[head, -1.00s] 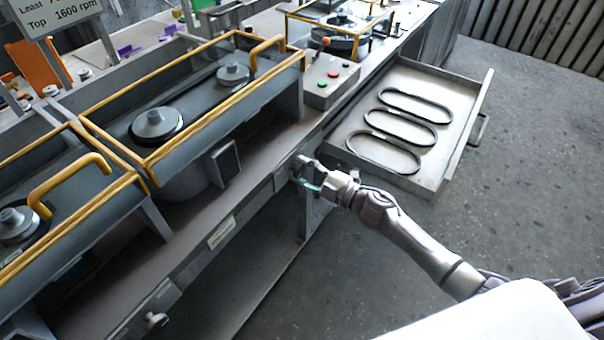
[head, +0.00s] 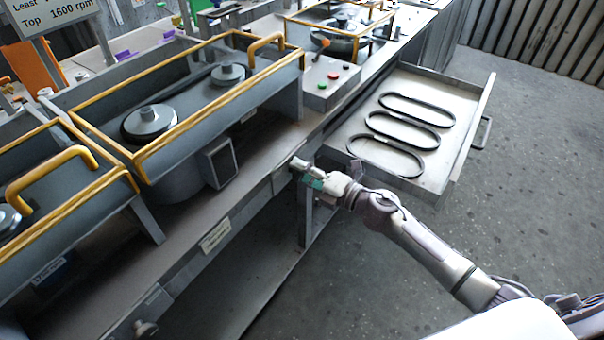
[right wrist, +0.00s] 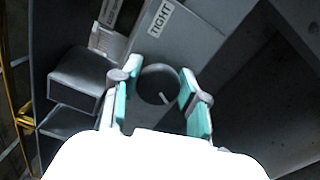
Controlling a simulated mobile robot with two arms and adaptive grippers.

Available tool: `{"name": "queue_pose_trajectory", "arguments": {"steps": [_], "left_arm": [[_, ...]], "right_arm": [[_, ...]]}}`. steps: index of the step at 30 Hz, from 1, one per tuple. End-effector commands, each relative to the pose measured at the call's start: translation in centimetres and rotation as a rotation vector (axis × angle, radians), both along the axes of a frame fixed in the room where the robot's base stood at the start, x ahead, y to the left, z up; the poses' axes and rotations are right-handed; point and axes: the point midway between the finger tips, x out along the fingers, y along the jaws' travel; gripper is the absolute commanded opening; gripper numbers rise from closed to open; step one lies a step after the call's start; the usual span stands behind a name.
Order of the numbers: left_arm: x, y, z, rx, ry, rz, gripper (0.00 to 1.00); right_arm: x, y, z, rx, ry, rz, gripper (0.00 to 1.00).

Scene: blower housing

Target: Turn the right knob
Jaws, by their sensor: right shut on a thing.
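The right knob (right wrist: 157,82) is a round dark dial with a light pointer mark, on the front face of the bench. In the right wrist view the mark points down and slightly right. My right gripper (right wrist: 158,90) has its teal-padded fingers on either side of the knob and is shut on it. In the head view my right gripper (head: 303,170) is at the bench front edge, just left of the open drawer, and hides the knob. My left gripper is not in view.
A label reading "TIGHT" (right wrist: 160,18) is beside the knob. The open drawer (head: 463,150) holds three black belts. Yellow-railed housings with pulleys (head: 149,121) and a button box (head: 330,83) stand on the bench. The floor (head: 530,220) is clear.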

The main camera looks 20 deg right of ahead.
Motion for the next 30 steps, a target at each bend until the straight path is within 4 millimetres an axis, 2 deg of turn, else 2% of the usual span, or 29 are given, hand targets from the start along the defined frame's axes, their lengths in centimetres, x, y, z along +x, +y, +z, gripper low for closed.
{"name": "queue_pose_trajectory", "arguments": {"steps": [18,19,21,24,30], "left_arm": [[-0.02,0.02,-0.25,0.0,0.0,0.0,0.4],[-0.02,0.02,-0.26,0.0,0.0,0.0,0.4],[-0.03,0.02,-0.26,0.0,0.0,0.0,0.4],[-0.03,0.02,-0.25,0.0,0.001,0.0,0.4],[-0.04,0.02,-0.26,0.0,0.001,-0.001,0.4]], "right_arm": [[-0.1,0.05,-0.17,-0.036,-0.024,0.002,0.09],[-0.1,0.05,-0.17,-0.036,-0.024,0.002,0.45],[-0.1,0.04,-0.18,-0.036,-0.024,0.002,0.57],[-0.08,0.03,-0.13,-0.035,-0.025,0.001,0.69],[-0.05,0.03,-0.05,-0.035,-0.025,0.001,0.69]]}}
